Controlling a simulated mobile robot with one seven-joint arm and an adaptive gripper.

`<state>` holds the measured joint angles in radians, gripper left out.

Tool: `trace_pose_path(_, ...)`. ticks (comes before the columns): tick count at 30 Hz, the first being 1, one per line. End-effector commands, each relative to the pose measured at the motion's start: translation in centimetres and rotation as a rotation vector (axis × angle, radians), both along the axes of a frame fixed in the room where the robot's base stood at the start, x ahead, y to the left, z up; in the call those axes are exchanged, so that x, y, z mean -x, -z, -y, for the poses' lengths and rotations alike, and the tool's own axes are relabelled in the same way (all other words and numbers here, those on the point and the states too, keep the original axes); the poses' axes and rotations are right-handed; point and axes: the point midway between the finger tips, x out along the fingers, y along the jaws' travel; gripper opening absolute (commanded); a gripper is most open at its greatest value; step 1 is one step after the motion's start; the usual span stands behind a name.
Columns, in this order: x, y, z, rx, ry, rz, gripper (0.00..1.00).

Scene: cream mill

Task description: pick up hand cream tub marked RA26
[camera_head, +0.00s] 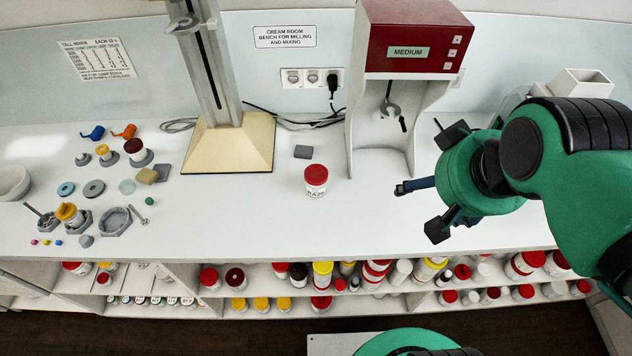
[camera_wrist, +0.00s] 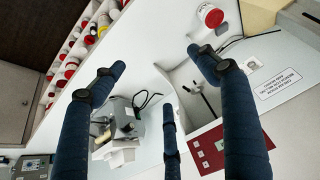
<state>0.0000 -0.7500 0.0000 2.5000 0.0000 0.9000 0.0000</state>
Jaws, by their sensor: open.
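The hand cream tub marked RA26 (camera_head: 316,188) is white with a red lid. It stands upright on the white bench top, left of the red-topped mixer. It also shows at the top of the wrist view (camera_wrist: 208,20), beyond one fingertip. The last part of its marking is hard to read. My gripper (camera_head: 422,186) is at the right of the head view, in front of the mixer, with its dark fingers spread and empty. In the wrist view the blue fingers (camera_wrist: 158,70) are wide apart. The tub is outside them, to the left of the gripper in the head view.
The mixer (camera_head: 412,38) stands close behind my gripper. A stand with a cream base (camera_head: 228,150) and a small grey block (camera_head: 303,152) are near the tub. Small parts crowd the bench's left. Shelves below the front edge hold several tubs.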

Motion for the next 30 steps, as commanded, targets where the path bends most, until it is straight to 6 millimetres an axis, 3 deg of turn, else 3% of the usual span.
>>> trace_pose_path(8,-0.6,-0.1,-0.2,-0.005,0.002,-0.008,0.74)
trace_pose_path(14,-2.9,-0.3,-0.9,-0.021,0.015,-0.045,0.74)
trace_pose_path(23,-9.5,0.6,-3.5,-0.059,0.057,-0.14,0.74)
trace_pose_path(30,-15.0,3.0,-6.3,-0.08,0.099,-0.222,0.74)
